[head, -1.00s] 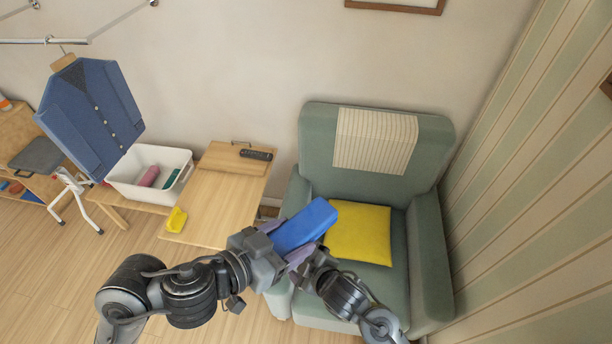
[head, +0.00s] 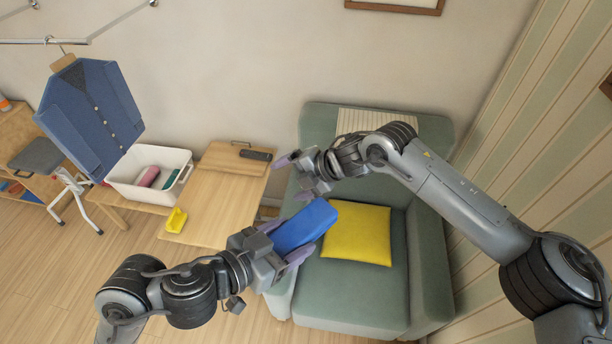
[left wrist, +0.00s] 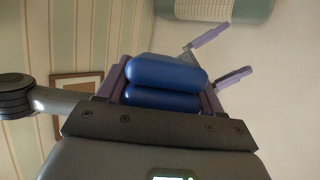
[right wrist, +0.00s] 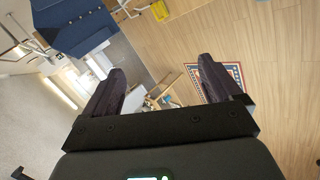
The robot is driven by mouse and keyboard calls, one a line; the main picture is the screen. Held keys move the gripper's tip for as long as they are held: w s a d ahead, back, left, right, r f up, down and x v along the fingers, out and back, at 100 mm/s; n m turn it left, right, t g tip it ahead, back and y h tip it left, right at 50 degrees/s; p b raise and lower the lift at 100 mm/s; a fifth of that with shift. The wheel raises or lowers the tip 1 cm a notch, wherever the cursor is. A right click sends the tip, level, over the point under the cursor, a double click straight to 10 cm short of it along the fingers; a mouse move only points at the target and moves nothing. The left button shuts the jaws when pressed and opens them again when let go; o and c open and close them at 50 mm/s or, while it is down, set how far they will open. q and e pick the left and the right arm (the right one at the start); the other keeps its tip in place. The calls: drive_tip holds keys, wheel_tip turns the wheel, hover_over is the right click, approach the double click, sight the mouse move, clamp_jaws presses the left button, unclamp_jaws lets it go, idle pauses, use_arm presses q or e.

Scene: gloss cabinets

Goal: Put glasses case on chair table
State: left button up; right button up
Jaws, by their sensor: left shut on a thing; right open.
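The blue glasses case (head: 308,226) is held in the air by my left gripper (head: 287,240), in front of the armchair's left side. In the left wrist view the case (left wrist: 165,72) lies between the shut jaws. My right gripper (head: 296,174) is open and empty, above and behind the case, in front of the armchair's back. Its open fingers also show in the right wrist view (right wrist: 162,90). A low light-wood table (head: 208,212) stands left of the green armchair (head: 360,295); which surface is the chair table, I cannot tell.
A yellow cushion (head: 357,236) lies on the armchair seat. A blue cardigan (head: 90,112) hangs at upper left. The table's middle is clear.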

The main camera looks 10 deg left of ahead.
drive_tip(key=s+r+n+g+h, duration=0.15)
drive_tip(key=s+r+h, duration=0.25)
drive_tip(key=s+r, duration=0.5)
wheel_tip(320, 180, up, 7)
drive_tip(key=m+h, duration=0.4)
drive_tip(key=h, duration=0.1)
hover_over(306, 219)
drive_tip(key=shift+g, duration=0.45)
wheel_tip(306, 219, down, 10)
drive_tip(key=shift+f, duration=0.2)
